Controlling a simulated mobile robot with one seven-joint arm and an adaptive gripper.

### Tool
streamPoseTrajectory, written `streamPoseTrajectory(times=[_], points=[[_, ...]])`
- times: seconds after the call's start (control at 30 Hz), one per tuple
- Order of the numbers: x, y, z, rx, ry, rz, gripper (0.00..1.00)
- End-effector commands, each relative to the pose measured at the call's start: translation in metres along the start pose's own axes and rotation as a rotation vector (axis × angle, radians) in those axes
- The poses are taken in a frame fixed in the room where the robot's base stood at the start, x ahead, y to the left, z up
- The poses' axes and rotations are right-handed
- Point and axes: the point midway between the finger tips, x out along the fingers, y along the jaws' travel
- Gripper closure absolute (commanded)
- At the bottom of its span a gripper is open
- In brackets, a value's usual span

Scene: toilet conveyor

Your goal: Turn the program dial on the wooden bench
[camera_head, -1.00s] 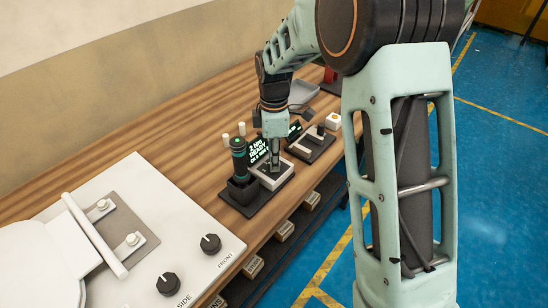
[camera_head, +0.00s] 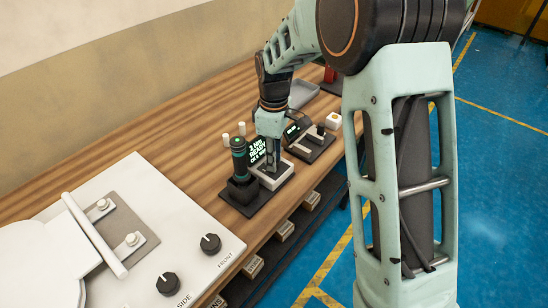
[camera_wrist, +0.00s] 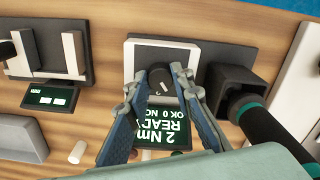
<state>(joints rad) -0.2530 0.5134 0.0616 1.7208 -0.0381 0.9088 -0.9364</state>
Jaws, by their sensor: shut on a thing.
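The program dial (camera_wrist: 159,77) is a small black round knob on a white-topped block (camera_wrist: 185,55) on the wooden bench (camera_head: 150,133). In the wrist view my gripper (camera_wrist: 160,80) has its two blue-grey fingers on either side of the dial, shut on it. A dark screen (camera_wrist: 165,137) beside the block shows "2 Nm", "READY" and "OK 0 NO…" in pale letters. In the head view my gripper (camera_head: 270,167) points down at the white block, and the dial is hidden behind the fingers.
A black and green tool (camera_head: 239,160) stands upright in a dark holder close by the block. A dark fixture (camera_head: 312,146) with a small screen is beyond it. A white panel (camera_head: 135,220) with black knobs lies nearer me. Bare wood runs along the wall.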

Motion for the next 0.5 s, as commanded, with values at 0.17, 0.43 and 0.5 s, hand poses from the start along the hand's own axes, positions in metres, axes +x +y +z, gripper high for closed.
streamPoseTrajectory(times=[0.17, 0.43, 0.5], points=[[-0.0005, 0.0000, -0.0002, 0.166, 0.000, 0.001, 1.00], [-0.0005, -0.0001, -0.0001, 0.423, 0.000, 0.001, 1.00], [-0.0005, -0.0002, -0.0001, 0.490, 0.000, 0.001, 1.00]])
